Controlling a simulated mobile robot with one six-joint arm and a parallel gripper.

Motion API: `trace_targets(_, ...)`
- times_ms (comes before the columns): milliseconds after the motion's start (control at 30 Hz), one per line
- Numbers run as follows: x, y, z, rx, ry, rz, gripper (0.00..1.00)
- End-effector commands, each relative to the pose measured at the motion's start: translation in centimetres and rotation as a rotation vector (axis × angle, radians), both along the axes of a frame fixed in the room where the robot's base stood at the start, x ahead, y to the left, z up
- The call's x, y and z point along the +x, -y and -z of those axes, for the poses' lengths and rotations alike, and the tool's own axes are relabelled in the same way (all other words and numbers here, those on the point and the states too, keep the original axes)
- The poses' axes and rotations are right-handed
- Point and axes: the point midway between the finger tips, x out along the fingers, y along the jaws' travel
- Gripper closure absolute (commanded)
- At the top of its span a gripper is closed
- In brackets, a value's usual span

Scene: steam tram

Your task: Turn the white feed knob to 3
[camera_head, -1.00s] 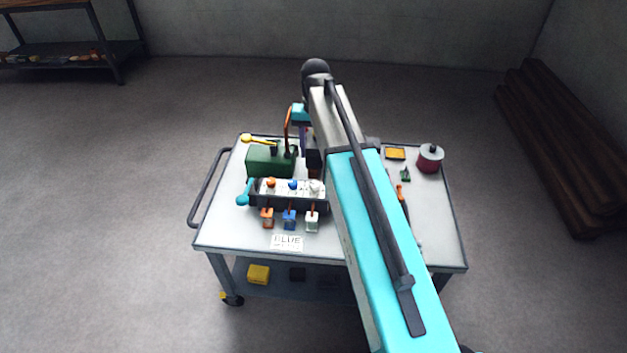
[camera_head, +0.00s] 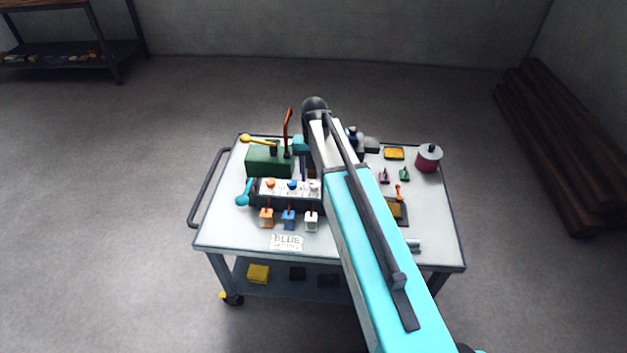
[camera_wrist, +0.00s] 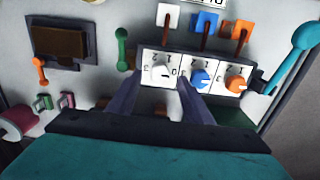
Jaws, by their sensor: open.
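The white feed knob (camera_wrist: 160,73) sits on a white dial plate with dark digits, at one end of a row of three knobs. It also shows in the head view (camera_head: 314,187) close to my arm. The blue knob (camera_wrist: 199,77) and the orange knob (camera_wrist: 237,82) are beside it. My gripper (camera_wrist: 159,80) is open, its two dark fingers reaching toward the white knob from either side. I cannot tell whether they touch it. In the head view my arm hides part of the gripper. The knob's exact pointer setting is too small to read surely.
White (camera_wrist: 168,16), blue (camera_wrist: 205,22) and orange (camera_wrist: 241,32) levers stand along the panel. A teal lever (camera_head: 243,194) and a green box (camera_head: 268,161) with a yellow lever and red-brown handle stand near. A red pot (camera_head: 429,158) is at the cart's right.

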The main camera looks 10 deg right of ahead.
Motion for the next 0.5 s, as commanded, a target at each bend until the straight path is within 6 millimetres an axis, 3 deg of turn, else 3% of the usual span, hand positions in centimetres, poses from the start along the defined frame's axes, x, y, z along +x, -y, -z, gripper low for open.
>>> trace_targets(200, 0.0, -0.1, 2.1, 0.0, -0.001, -0.001, 0.54)
trace_targets(500, 0.0, -0.1, 3.0, 0.0, 0.001, -0.001, 0.54)
